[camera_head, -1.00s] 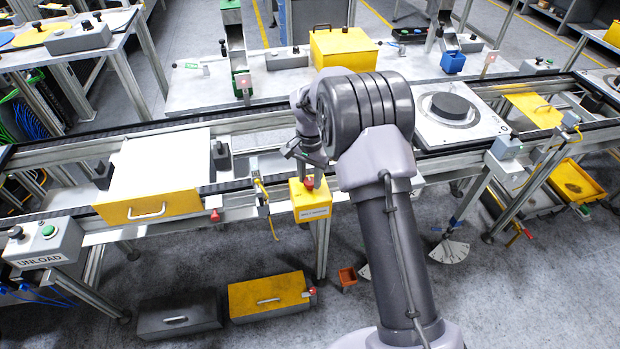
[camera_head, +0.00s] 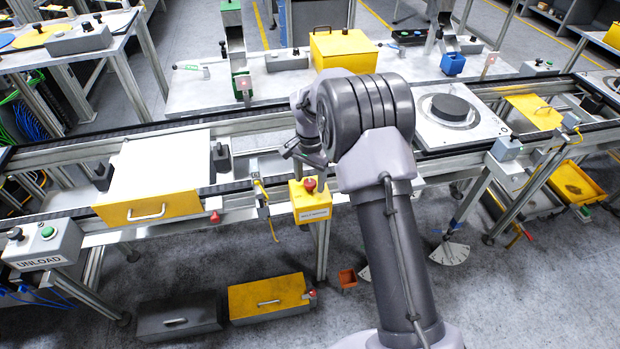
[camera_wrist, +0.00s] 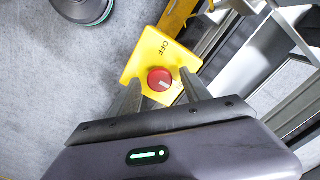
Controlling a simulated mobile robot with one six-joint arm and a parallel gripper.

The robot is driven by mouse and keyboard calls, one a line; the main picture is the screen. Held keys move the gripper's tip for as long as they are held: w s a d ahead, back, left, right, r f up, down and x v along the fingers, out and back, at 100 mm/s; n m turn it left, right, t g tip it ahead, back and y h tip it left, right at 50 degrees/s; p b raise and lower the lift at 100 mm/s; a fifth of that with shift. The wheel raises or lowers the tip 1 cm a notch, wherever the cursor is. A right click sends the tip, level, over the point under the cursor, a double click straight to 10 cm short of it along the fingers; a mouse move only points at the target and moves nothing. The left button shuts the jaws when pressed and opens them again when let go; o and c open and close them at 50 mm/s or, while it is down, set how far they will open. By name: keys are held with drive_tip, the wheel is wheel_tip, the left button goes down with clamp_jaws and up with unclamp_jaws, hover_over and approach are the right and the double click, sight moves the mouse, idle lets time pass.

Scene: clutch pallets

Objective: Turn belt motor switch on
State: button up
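The belt motor switch is a yellow box (camera_head: 312,209) with a red knob (camera_head: 310,184), mounted at the front of the conveyor frame. In the wrist view, the yellow box (camera_wrist: 147,56) carries the word OFF, and the red knob (camera_wrist: 160,79) shows a pale mark on its lower right part. My gripper (camera_wrist: 161,80) is open, with one finger on each side of the knob in that view. I cannot tell whether the fingers touch it. In the head view, my gripper (camera_head: 308,160) is above and behind the knob, partly hidden by my arm.
A white-topped pallet with a yellow front (camera_head: 148,209) sits on the conveyor at left. Another pallet with a black disc (camera_head: 450,107) is at right. An UNLOAD button box (camera_head: 44,243) is at far left. Yellow (camera_head: 268,298) and grey bins (camera_head: 178,316) lie on the floor.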

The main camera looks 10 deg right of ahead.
sight(310, 182)
wheel_tip(310, 182, up, 17)
drive_tip(key=p, duration=0.4)
drive_tip(key=shift+r, duration=0.2)
